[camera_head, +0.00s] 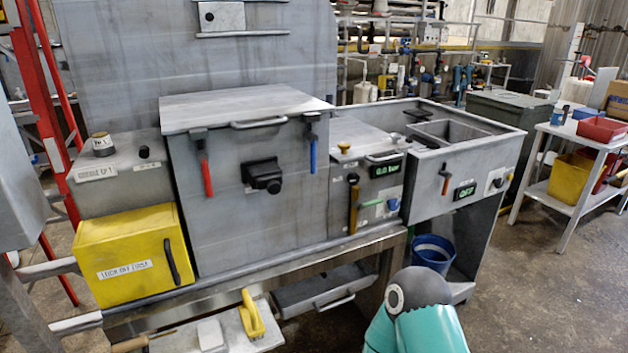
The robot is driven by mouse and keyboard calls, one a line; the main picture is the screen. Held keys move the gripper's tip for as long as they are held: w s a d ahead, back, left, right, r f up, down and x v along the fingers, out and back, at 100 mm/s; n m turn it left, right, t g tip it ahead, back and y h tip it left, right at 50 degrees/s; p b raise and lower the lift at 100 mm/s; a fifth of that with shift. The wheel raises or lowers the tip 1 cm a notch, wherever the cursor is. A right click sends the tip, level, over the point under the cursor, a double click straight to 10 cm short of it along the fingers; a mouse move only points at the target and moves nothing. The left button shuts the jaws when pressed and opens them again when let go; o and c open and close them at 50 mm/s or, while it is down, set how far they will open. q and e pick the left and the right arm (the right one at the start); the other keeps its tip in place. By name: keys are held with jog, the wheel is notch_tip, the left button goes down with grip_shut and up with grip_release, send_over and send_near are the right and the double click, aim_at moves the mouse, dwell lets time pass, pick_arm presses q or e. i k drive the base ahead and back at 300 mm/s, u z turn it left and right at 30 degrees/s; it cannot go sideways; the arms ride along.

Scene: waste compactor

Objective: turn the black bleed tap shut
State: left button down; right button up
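A small black knob (352,178) is on the front of the hydraulic unit (366,168), above an upright amber tube (353,210); it may be the bleed tap, but it is too small to read its position. A larger black fitting (265,177) is on the front of the big grey box. A green-handled lever (371,202) and a blue knob (393,204) are beside the tube. The display (386,168) above them reads about 0.0 bar. Neither of my grippers shows; a teal and grey link of mine is at the bottom, right of centre.
The grey box (240,215) has a red lever (206,177) and a blue lever (312,153). A yellow box (131,256) is at left. A right-hand panel has an orange-handled lever (445,180) and an OFF display (464,191). A blue bucket (433,254) stands below.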

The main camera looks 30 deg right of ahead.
aim_at(353, 179)
jog(key=z, duration=1.1)
jog(key=i, duration=0.15)
jog(key=u, duration=2.65)
jog(key=k, duration=0.95)
jog(key=z, duration=1.6)
jog(key=i, duration=0.8)
jog(key=u, duration=0.15)
jog(key=k, duration=0.7)
jog(key=z, duration=0.05)
